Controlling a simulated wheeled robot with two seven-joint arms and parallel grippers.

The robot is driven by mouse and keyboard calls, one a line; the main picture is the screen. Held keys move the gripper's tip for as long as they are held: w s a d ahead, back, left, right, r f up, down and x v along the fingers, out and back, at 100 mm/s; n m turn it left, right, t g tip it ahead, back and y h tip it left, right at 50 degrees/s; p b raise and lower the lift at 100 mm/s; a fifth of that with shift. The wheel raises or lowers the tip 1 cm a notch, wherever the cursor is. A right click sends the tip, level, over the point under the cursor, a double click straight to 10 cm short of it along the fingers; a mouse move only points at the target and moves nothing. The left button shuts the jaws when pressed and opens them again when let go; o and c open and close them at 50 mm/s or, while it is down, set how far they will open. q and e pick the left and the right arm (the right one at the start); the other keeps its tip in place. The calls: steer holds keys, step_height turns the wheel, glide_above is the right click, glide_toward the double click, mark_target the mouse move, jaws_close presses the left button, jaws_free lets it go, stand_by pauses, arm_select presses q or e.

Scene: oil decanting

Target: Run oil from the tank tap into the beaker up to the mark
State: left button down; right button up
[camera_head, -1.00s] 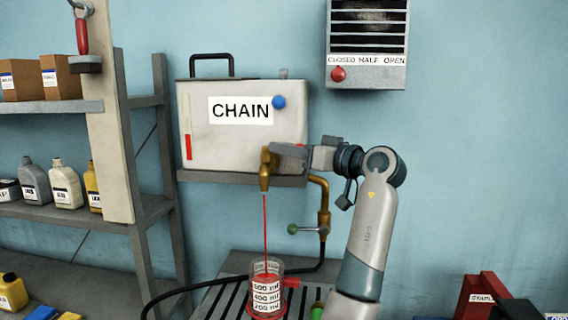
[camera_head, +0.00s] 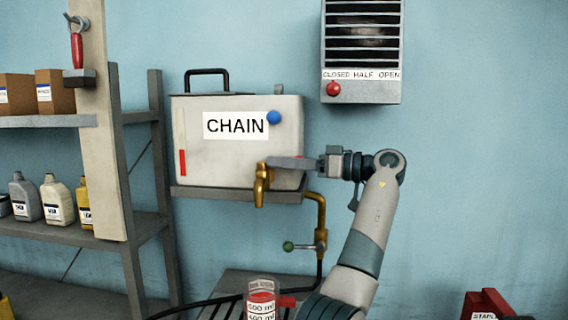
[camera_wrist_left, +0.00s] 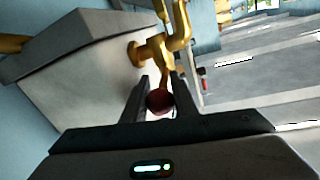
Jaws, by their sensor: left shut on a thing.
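The grey tank (camera_head: 240,165) labelled CHAIN sits on a wall shelf, with a brass tap (camera_head: 260,185) at its front right; the tap also shows in the left wrist view (camera_wrist_left: 181,35). My left gripper (camera_head: 287,163) is shut on the tap's handle; its dark red knob (camera_wrist_left: 160,101) lies between the fingers in the left wrist view. No oil stream shows below the spout. My right gripper is not in view.
A brass pipe (camera_head: 321,215) with a green-knobbed valve (camera_head: 289,246) runs below the tank. A shelf rack (camera_head: 150,225) with bottles and boxes stands at left. A vent box (camera_head: 362,92) hangs at upper right. The wall right of my arm is clear.

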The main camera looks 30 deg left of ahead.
arm_select(q)
steer(key=c, duration=1.5)
jaws_free()
steer(key=shift+a, duration=0.1)
steer(key=shift+o, duration=0.3)
steer(key=shift+s, duration=0.1)
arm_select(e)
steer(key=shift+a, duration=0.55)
arm_select(q)
steer(key=shift+r, duration=0.1)
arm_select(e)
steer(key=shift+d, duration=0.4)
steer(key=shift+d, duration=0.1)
